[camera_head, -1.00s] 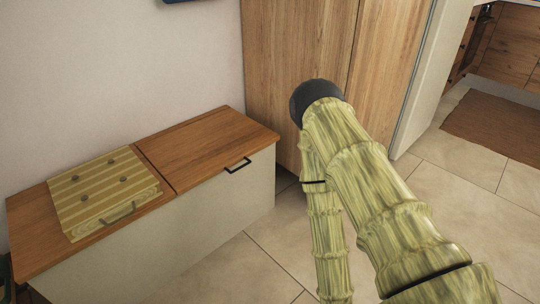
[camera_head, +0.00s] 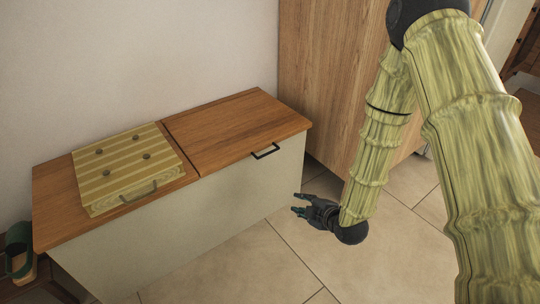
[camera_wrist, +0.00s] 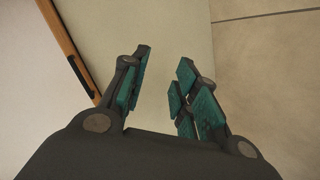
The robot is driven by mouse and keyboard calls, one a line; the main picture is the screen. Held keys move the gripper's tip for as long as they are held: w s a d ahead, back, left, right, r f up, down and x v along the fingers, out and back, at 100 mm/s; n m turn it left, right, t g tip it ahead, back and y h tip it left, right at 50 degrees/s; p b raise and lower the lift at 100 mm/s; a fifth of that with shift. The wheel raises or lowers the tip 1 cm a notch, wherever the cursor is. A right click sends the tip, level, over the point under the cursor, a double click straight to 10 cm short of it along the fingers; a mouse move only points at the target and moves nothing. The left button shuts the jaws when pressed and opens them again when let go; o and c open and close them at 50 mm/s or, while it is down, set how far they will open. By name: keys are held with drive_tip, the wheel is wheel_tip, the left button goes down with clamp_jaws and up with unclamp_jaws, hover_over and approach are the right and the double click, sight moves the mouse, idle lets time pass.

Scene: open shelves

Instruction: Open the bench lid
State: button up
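The bench (camera_head: 190,240) stands against the wall, with a white front and a wooden top in two panels. The right panel is a lid (camera_head: 235,130), lying flat and closed, with a black handle (camera_head: 266,151) at its front edge. My gripper (camera_head: 297,203) is in front of the bench, right of and lower than the handle, touching nothing that I can see. In the wrist view my gripper (camera_wrist: 160,80) has its fingers apart with nothing between them. The bench's white front (camera_wrist: 150,25) and wooden top edge (camera_wrist: 68,45) show beyond the fingers.
A striped box (camera_head: 125,168) with a handle sits on the bench's left panel, clear of the right lid. A tall wooden cabinet (camera_head: 330,80) stands just right of the bench. A green object (camera_head: 18,250) is at the far left. Tiled floor in front is free.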

sight(270, 152)
drive_tip(key=w+a+r+n+t+y, duration=0.2)
drive_tip(key=w+a+r+n+y, duration=0.15)
drive_tip(key=w+r+n, duration=0.55)
drive_tip(key=shift+w+a+f+m+b, duration=0.1)
drive_tip(key=shift+w+a+m+b, duration=0.4)
drive_tip(key=shift+w+a+b, duration=1)
drive_tip(key=shift+w+a+f+m+b, duration=0.1)
drive_tip(key=shift+w+a+m+b, duration=0.4)
drive_tip(key=shift+w+a+b, duration=1)
drive_tip(key=shift+w+a+p, duration=0.25)
drive_tip(key=shift+a+p, duration=0.2)
drive_tip(key=shift+a, duration=0.05)
drive_tip(key=shift+c, duration=0.3)
clamp_jaws()
